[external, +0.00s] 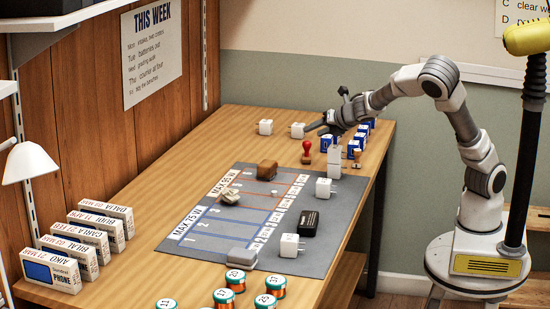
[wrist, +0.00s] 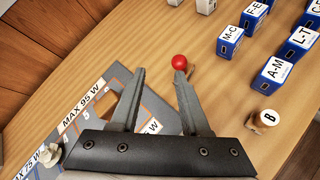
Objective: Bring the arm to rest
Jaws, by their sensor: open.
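My gripper (external: 318,127) is over the far part of the wooden table, with my arm reaching in from the base at the right. In the wrist view its two fingers (wrist: 160,76) stand apart with nothing held between them; bare table and the grey mat's edge show there. A red-knobbed stamp (external: 307,150) stands on the table below and near my gripper. Its red knob also shows in the wrist view (wrist: 180,61), just beyond the right fingertip. I cannot tell the exact height of the fingers above the table.
The grey mat (external: 202,254) carries several chargers, including a brown one (external: 267,170) and a black one (external: 309,223). Blue lettered boxes (wrist: 272,74) and a stamp marked B (wrist: 264,120) stand right of the gripper. White phone boxes (external: 60,272) and green-orange spools (external: 225,298) are farther off.

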